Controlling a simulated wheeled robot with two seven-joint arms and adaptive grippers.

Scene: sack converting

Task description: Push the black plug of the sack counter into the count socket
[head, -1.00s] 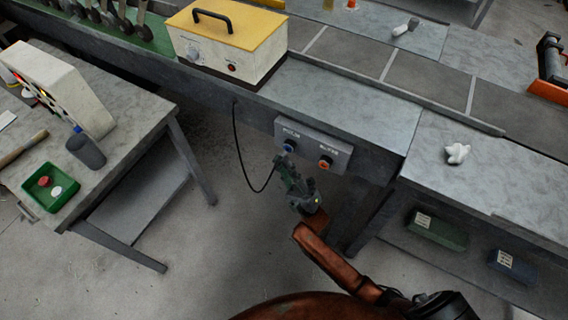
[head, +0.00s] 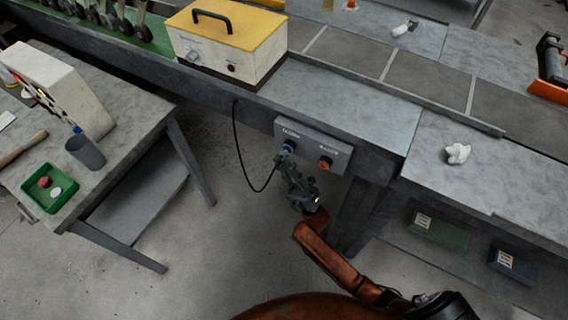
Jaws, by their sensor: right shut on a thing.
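The yellow-lidded box (head: 226,45) on the bench appears to be the sack counter. A black cable (head: 241,158) hangs in a loop from the bench edge below it and runs to my right gripper (head: 284,163). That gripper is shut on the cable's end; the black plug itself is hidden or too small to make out. The gripper's tips are just below the blue-ringed socket (head: 289,147) on the grey socket panel (head: 307,147). I cannot tell whether the plug touches it. An orange-ringed socket (head: 325,163) is to the right. The panel lettering is unreadable. My left gripper is not in view.
At left, a table (head: 126,140) holds a cream slanted box (head: 68,85), a grey cup (head: 87,152) and a green tray (head: 50,206). A white crumpled item (head: 458,153) lies on the right bench. Open floor (head: 235,240) lies below the panel.

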